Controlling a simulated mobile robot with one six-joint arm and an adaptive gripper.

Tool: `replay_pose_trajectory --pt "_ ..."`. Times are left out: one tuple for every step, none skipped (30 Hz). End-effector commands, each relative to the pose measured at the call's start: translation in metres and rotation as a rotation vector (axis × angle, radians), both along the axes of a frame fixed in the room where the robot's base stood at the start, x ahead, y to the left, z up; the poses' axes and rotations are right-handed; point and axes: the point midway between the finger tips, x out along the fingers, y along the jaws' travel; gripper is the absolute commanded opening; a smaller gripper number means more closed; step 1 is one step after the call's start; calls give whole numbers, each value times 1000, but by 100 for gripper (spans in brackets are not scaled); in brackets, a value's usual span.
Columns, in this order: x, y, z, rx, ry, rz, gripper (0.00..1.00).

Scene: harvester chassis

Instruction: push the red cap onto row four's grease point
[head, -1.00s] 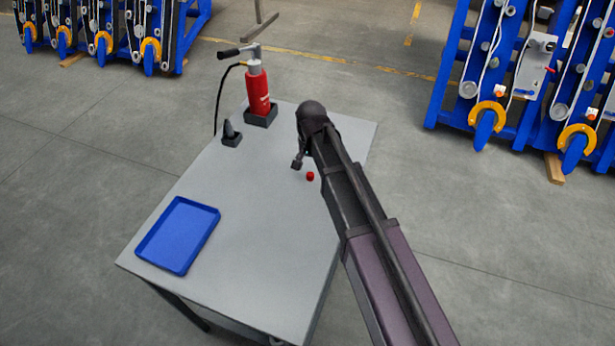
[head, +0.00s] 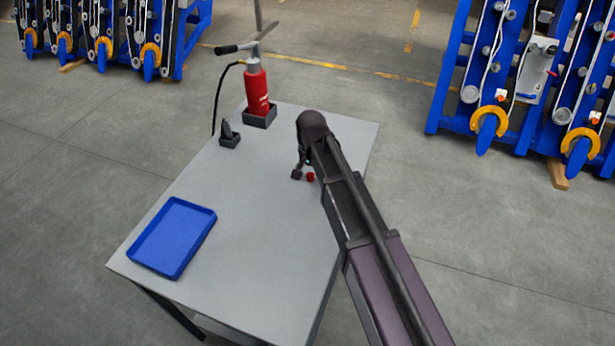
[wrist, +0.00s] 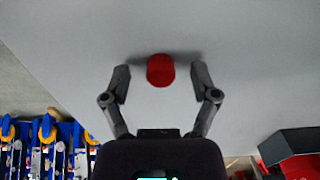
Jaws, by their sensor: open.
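The red cap (head: 311,177) sits on the grey table (head: 240,230), right beside my gripper (head: 303,175). In the wrist view the red cap (wrist: 160,70) lies between the two open fingertips of my gripper (wrist: 160,82), with a gap on each side. The row units are blue with orange-yellow rings; one stands at the right (head: 488,122) and others stand at the back left (head: 150,50). I cannot tell which one is row four, and its grease point is too small to make out.
A red grease pump (head: 257,92) stands in a dark holder at the table's far edge. A small dark holder (head: 229,138) is to its left. A blue tray (head: 172,238) lies at the near left. The table's middle is clear.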

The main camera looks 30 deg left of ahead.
Motion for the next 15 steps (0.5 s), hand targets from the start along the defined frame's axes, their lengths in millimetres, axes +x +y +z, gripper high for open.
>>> replay_pose_trajectory --pt "0 0 0 0 0 0 77" --pt "0 0 0 0 0 0 77" --pt "0 0 0 0 0 0 77" --pt "0 0 0 0 0 0 77" --pt "0 0 0 0 0 0 77" --pt "0 0 0 0 0 0 77" --pt "0 0 0 0 0 0 77" --pt "0 0 0 0 0 0 77" --pt "0 0 0 0 0 0 68" --pt "0 0 0 0 0 0 59" --pt "0 0 0 0 0 0 51" --pt "0 0 0 0 0 0 41" --pt "0 0 0 0 0 0 34" --pt "0 0 0 0 0 0 26" --pt "0 0 0 0 0 0 19"
